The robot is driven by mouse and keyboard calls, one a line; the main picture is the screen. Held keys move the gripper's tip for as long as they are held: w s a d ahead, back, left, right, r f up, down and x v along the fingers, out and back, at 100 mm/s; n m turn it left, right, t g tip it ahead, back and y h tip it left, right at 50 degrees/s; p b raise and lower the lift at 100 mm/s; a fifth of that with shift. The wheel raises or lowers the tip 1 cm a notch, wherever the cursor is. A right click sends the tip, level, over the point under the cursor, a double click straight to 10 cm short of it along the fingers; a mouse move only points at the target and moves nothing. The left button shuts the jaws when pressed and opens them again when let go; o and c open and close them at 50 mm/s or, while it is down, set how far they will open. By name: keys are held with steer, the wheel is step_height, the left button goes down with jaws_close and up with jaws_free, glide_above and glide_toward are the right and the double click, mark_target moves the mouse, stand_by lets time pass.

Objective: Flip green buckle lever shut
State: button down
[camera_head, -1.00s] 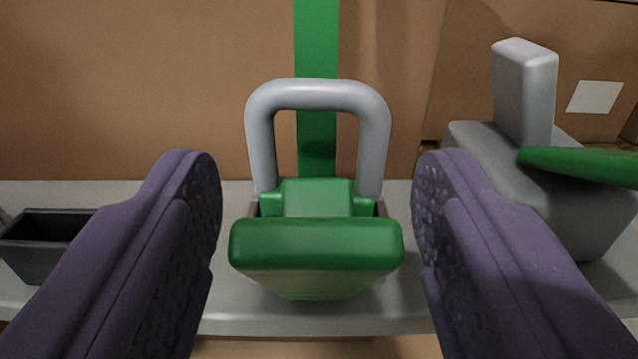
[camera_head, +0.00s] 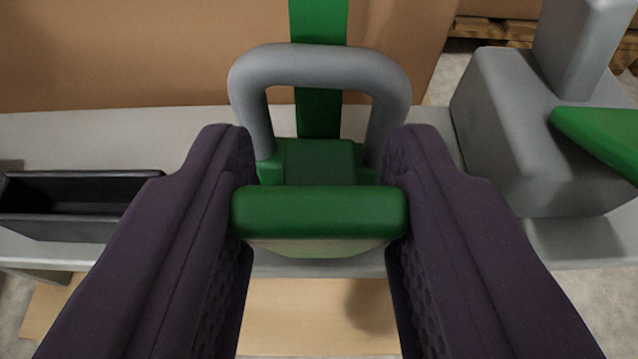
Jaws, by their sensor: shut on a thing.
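The green buckle lever (camera_head: 318,212) is in the middle of the view, its wide end bar facing me. A grey metal loop (camera_head: 318,62) stands behind it, with a green strap (camera_head: 318,22) running up behind the loop. My gripper (camera_head: 320,200) has its two dark purple fingers on either side of the lever's end bar, shut on it, the pads touching both ends. The lever's lower part and base are partly hidden by the bar and fingers.
A grey ledge (camera_head: 90,135) runs across behind the fingers, with a dark open tray (camera_head: 75,205) at left. A grey block with an upright post (camera_head: 535,130) and a green flat piece (camera_head: 605,135) stands at right. A brown cardboard surface (camera_head: 130,50) is behind.

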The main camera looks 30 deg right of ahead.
steer(key=c, duration=0.8)
jaws_free()
steer(key=shift+o, duration=0.2)
steer(key=p+v, duration=0.3)
steer(key=v, duration=0.5)
